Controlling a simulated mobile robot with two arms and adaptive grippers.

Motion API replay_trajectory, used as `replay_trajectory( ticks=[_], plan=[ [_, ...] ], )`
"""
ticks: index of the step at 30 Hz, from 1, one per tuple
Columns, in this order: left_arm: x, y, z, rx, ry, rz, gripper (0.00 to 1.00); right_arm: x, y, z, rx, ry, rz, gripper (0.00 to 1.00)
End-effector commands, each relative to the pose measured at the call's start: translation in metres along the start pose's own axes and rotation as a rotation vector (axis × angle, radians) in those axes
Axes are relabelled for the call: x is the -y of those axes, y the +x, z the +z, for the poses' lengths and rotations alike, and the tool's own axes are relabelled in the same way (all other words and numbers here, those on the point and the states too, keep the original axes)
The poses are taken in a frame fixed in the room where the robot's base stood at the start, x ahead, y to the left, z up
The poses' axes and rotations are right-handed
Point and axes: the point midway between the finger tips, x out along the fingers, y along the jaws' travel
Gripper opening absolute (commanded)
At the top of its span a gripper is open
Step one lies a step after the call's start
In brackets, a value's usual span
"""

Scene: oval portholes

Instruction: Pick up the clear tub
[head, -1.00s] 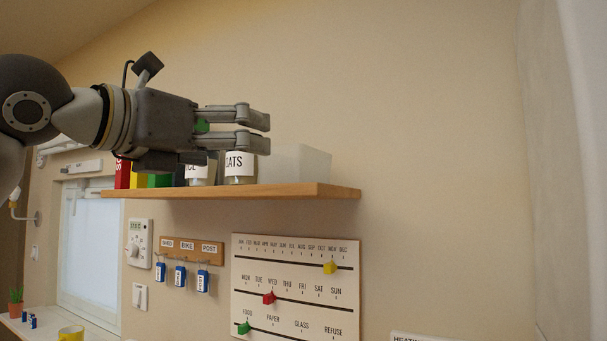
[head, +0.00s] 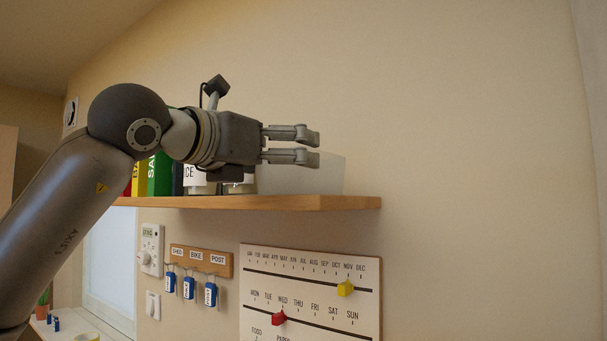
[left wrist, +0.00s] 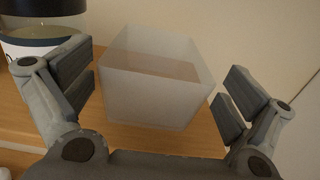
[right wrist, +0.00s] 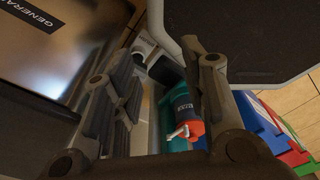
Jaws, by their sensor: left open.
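The clear tub (head: 318,178) is a frosted, see-through box standing at the right end of the wooden shelf (head: 290,203). In the left wrist view the tub (left wrist: 152,90) stands upright between the spread fingers, with gaps on both sides. My left gripper (head: 313,147) is open and empty, level with the tub's upper part and in front of it in the head view. It also shows in the left wrist view (left wrist: 158,95). My right gripper (right wrist: 165,90) shows only in the right wrist view, fingers apart, with nothing clearly held.
Labelled jars (head: 200,183) and coloured upright books or boxes (head: 158,175) stand left of the tub. Below the shelf are a key rack (head: 202,258) and a slider board (head: 310,285). Wall right of the shelf is clear. Several objects lie low near my right gripper.

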Motion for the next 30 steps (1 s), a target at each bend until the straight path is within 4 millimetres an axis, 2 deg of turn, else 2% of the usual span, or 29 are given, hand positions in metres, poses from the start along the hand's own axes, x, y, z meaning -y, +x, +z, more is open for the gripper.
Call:
replay_trajectory(
  ticks=[3,10,20,29,30],
  plan=[
    [-0.001,0.013,0.007,-0.001,-0.002,-0.001,1.0,-0.006,-0.015,-0.009,-0.009,-0.002,0.007,0.4],
    [-0.002,0.039,0.008,-0.001,-0.002,-0.002,1.0,-0.015,-0.032,-0.017,-0.02,-0.002,0.017,0.4],
    [-0.002,0.046,0.004,0.001,0.0,-0.001,1.0,-0.016,-0.033,-0.015,-0.017,-0.001,0.019,0.4],
    [-0.002,0.046,0.005,0.001,0.0,-0.001,0.64,-0.015,-0.033,-0.011,-0.011,-0.001,0.018,0.4],
    [-0.002,0.046,0.005,0.001,0.0,-0.001,0.64,-0.015,-0.033,-0.011,-0.011,-0.001,0.018,0.4]
  ],
)
